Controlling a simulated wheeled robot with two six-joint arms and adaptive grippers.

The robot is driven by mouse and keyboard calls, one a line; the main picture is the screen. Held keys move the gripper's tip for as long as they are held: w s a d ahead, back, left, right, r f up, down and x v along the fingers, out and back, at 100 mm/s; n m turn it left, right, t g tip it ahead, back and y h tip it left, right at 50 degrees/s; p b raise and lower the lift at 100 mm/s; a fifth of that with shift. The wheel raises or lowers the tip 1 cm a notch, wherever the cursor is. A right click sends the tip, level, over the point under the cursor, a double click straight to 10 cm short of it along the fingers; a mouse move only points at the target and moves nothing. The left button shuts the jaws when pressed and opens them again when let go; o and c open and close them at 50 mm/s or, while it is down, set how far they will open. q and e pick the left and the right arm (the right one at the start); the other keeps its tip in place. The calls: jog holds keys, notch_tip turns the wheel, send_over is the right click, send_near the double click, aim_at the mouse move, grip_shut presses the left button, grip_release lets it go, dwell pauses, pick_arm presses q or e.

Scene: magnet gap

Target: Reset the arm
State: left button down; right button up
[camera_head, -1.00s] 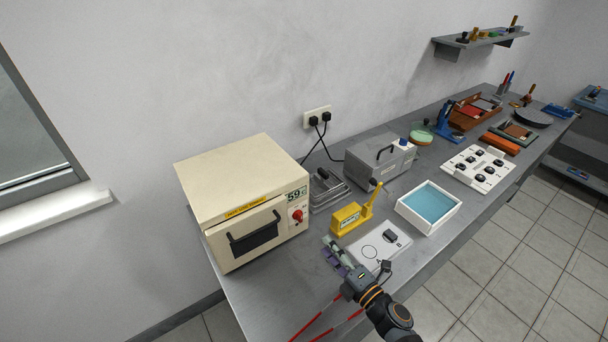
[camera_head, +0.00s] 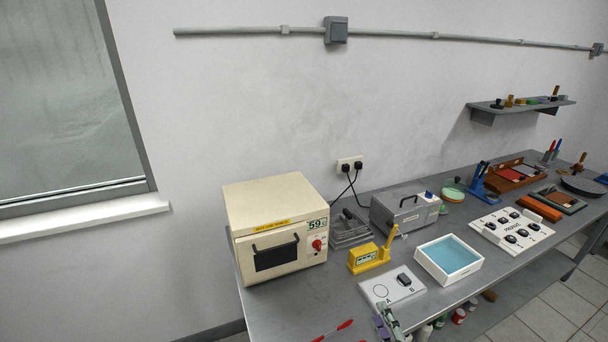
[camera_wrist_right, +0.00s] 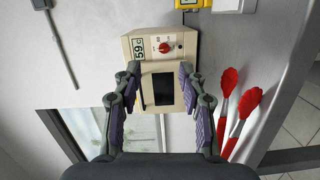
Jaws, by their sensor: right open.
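My right gripper (camera_head: 386,322) shows at the bottom edge of the head view, just below the white A/B plate (camera_head: 380,287). In the right wrist view its two purple-padded fingers (camera_wrist_right: 157,85) are spread apart with nothing held between them. Beyond them that view shows the cream oven (camera_wrist_right: 157,47) with its 59 display and red knob. The rest of my right arm is cut off in the head view. My left gripper is in neither view.
The oven (camera_head: 275,233) stands at the bench's left end. A yellow device (camera_head: 364,259), grey box (camera_head: 402,210) and blue-filled tray (camera_head: 449,258) stand to its right. Red-tipped tongs (camera_head: 334,331) lie near the front, also in the wrist view (camera_wrist_right: 234,118).

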jog(key=s+d+f+m+g+h, duration=0.25)
jog(key=d+m+g+h, duration=0.25)
jog(key=d+m+h, duration=0.65)
jog(key=s+a+f+m+g+y, duration=0.1)
jog(key=s+a+m+g+y, duration=0.25)
jog(key=s, duration=0.35)
jog(key=s+a+f+m+g+y, duration=0.1)
jog(key=s+a+m+g+y, duration=0.25)
jog(key=s+g, duration=0.2)
jog(key=s+d+f+g, duration=0.1)
jog(key=s+d+f, duration=0.1)
jog(key=f, duration=1.3)
jog(key=s+d+f, duration=0.1)
jog(key=s+f, duration=0.2)
jog(key=f, duration=1.1)
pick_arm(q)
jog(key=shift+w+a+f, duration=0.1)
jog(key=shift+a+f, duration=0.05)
pick_arm(e)
jog(key=s+d+f+g, duration=0.1)
jog(key=s+f, duration=1.3)
jog(key=s, duration=0.3)
jog(key=shift+m+h, duration=0.35)
jog(key=shift+m, duration=0.1)
